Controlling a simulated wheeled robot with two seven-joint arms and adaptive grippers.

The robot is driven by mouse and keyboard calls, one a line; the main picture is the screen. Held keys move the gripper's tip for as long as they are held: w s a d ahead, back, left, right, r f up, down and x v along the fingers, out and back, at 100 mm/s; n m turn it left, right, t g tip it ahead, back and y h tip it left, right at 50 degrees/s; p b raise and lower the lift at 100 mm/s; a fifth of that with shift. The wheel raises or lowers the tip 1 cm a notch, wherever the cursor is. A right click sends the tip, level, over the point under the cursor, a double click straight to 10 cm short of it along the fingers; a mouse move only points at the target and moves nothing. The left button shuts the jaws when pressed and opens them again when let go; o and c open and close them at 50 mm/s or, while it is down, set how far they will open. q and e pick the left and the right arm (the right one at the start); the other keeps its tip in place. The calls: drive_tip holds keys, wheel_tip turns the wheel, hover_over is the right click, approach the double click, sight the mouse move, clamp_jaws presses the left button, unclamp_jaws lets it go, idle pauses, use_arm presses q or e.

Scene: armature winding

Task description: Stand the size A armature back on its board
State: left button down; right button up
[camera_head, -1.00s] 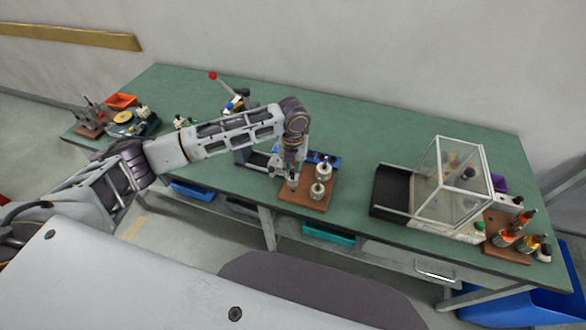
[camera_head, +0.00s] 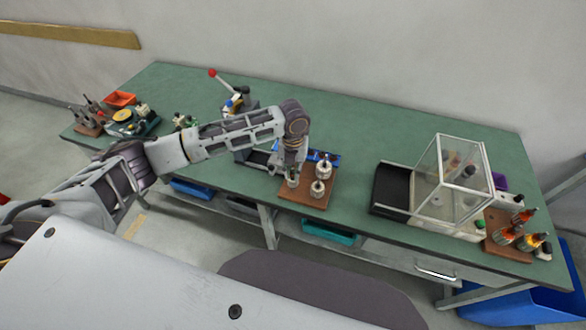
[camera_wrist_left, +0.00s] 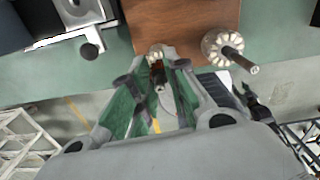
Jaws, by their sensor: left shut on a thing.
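A brown wooden board (camera_head: 305,198) lies near the front edge of the green bench, below my left gripper. My left gripper (camera_head: 292,178) points down over the board's left part and is shut on an armature (camera_head: 292,183), mostly hidden by the fingers. In the left wrist view the left gripper (camera_wrist_left: 160,72) has the armature's pale, ribbed end (camera_wrist_left: 156,54) between its fingertips, at the board's edge. I cannot tell whether it touches the board. Two other silvery armatures stand upright on the board, one behind (camera_head: 323,172) and one in front (camera_head: 317,189). Size marks are not readable. My right gripper is not in view.
A clear-walled case (camera_head: 450,185) stands to the right, with a dark panel (camera_head: 390,187) beside it. Another brown board (camera_head: 500,235) holds orange-wound armatures at the far right. A blue tray and grey fixture sit behind my gripper. The bench between board and case is clear.

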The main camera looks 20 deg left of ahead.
use_arm(q)
drive_tip(key=shift+f, duration=0.7)
idle(0.6)
drive_tip(key=c, duration=1.3)
unclamp_jaws()
drive_tip(key=shift+r, duration=0.1)
drive_tip(key=shift+r+p, duration=2.2)
drive_tip(key=shift+p, duration=0.1)
drive_tip(key=shift+r, duration=0.1)
drive_tip(key=shift+r, duration=5.9)
